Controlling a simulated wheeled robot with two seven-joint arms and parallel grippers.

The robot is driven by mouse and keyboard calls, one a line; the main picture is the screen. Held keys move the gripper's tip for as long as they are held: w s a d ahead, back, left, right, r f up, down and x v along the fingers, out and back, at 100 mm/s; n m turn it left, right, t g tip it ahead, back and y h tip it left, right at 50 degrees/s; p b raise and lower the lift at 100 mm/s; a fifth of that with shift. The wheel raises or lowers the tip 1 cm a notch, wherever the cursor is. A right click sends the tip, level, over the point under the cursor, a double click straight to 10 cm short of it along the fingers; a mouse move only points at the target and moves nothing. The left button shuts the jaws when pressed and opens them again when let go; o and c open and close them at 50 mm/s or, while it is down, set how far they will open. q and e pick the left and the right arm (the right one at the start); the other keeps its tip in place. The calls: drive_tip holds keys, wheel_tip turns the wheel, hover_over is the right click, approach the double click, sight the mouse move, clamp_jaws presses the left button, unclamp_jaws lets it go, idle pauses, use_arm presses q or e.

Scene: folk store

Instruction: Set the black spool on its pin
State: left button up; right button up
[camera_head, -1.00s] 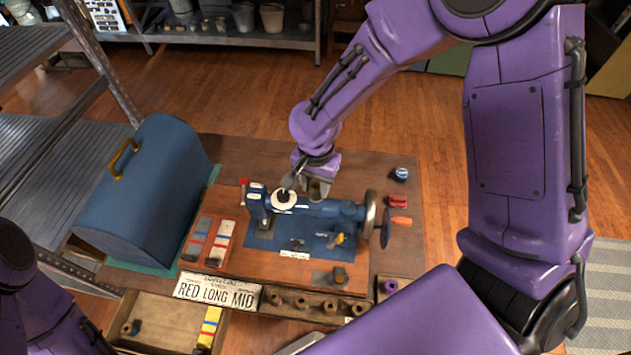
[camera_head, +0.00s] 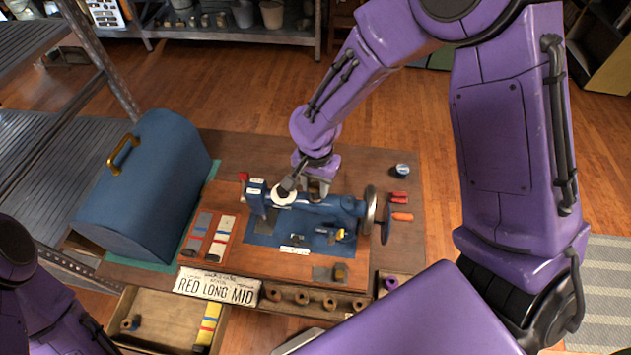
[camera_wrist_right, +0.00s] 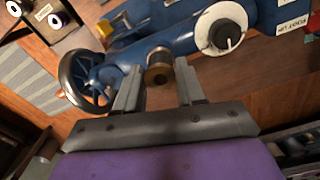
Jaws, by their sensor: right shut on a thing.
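The blue sewing machine (camera_head: 330,206) stands on the wooden table, with its handwheel at the right in the head view. My right gripper (camera_head: 304,186) is at the top of the machine, beside the white dial (camera_head: 284,195). In the right wrist view my right gripper (camera_wrist_right: 160,88) has its fingers on either side of a small spool (camera_wrist_right: 159,74) with a brownish rim and a dark part. The spool is close to the blue machine arm; I cannot tell whether it touches. The pin cannot be made out. My left gripper is out of view.
A blue domed case (camera_head: 140,190) stands left of the machine. A "RED LONG MID" sign (camera_head: 217,286) and a row of wooden spools or pegs (camera_head: 302,298) are at the table's front. An open drawer (camera_head: 165,318) juts out at lower left.

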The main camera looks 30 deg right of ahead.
drive_tip(key=o, duration=0.8)
wheel_tip(320, 180, up, 10)
drive_tip(key=shift+r+b, duration=0.25)
drive_tip(key=shift+b, duration=0.25)
